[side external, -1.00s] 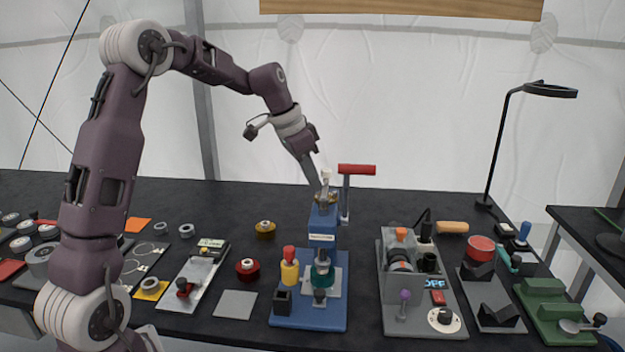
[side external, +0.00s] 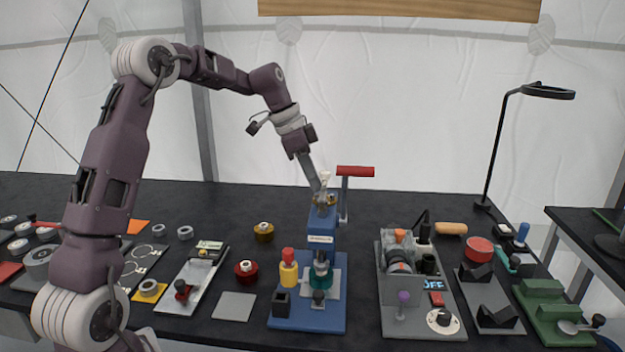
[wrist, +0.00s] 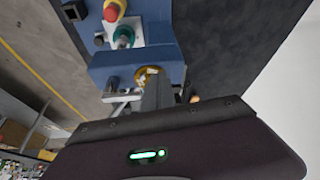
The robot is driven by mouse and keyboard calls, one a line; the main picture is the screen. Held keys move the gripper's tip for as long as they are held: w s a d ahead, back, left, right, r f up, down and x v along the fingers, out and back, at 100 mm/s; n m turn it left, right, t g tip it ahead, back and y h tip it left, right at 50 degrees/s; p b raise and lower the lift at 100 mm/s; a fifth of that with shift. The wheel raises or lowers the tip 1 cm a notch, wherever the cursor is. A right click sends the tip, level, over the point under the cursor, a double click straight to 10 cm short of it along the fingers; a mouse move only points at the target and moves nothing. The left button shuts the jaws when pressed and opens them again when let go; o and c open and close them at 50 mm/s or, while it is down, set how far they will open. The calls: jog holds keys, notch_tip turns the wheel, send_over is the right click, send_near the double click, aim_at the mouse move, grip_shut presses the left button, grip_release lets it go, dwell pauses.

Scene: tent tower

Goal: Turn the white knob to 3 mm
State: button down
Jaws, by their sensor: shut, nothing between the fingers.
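The white knob (side external: 325,176) stands upright on a brass collar (side external: 324,199) at the top of the blue press (side external: 322,226). My gripper (side external: 318,188) is shut and empty. It reaches down at a slant from the left, its tips beside the knob's left side and close to the collar. I cannot tell if it touches the knob. In the wrist view the shut fingers (wrist: 156,92) lie over the edge of the brass collar (wrist: 147,75), and I cannot make out the knob there. The scale marks are too small to read.
A red-handled lever (side external: 356,171) rises just right of the knob. A grey fixture with a black-and-white dial (side external: 443,320) sits to the right.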

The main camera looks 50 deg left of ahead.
jog(key=shift+w+f+m+g+h, duration=0.1)
jog(key=shift+w+m+g+h, duration=0.1)
jog(key=shift+m, duration=0.6)
jog(key=shift+w+m+g+h, duration=0.2)
jog(key=shift+m, duration=0.6)
jog(key=shift+w+m+g+h, duration=0.15)
jog(key=shift+w+m+g, duration=0.1)
jog(key=shift+m, duration=0.5)
jog(key=shift+w+m+g+h, duration=0.15)
jog(key=shift+m+g, duration=0.1)
jog(key=shift+m, duration=0.5)
jog(key=shift+w, duration=0.1)
jog(key=shift+d, duration=0.1)
